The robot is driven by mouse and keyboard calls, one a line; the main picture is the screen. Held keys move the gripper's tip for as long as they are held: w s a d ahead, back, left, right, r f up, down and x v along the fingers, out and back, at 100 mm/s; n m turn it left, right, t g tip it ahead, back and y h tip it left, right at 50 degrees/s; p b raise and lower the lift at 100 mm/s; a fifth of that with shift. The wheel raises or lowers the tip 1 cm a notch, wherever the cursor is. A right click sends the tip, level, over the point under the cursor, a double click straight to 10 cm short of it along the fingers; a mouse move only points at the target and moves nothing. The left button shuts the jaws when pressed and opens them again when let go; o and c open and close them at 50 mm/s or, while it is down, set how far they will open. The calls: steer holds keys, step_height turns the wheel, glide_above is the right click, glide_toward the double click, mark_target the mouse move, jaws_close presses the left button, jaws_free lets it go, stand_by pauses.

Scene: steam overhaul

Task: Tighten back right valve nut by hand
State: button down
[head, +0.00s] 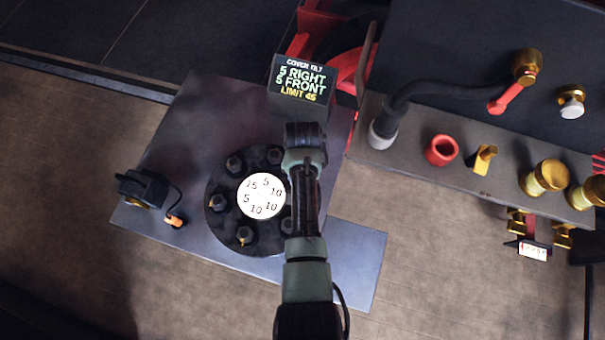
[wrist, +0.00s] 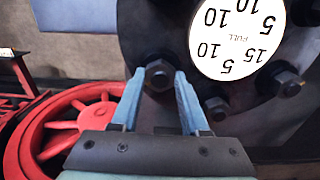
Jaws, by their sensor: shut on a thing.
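The round black valve cover (head: 217,180) lies on a grey plate, with several nuts on studs around its rim. A white dial marked 5, 10 and 15 sits at its centre; it also shows in the wrist view (wrist: 235,40). My gripper (wrist: 159,78) is shut on a dark hex nut (wrist: 158,73) at the cover's rim, one pale blue finger on each side. In the head view my arm hides the right side of the cover and the gripped nut. Other nuts show uncovered, one at the back (head: 274,155) and one at the left (head: 217,203).
A display (head: 300,80) behind the cover reads cover tilt 5 right, 5 front, limit 45. A black device (head: 143,188) with an orange-tipped cable stands left. A grey shelf (head: 400,153) at right holds brass and red fittings. A red spoked wheel (wrist: 65,130) lies below left in the wrist view.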

steer(key=shift+c, duration=2)
jaws_free()
steer(key=shift+r, duration=0.15)
step_height(320, 180, up, 13)
steer(key=b, duration=0.2)
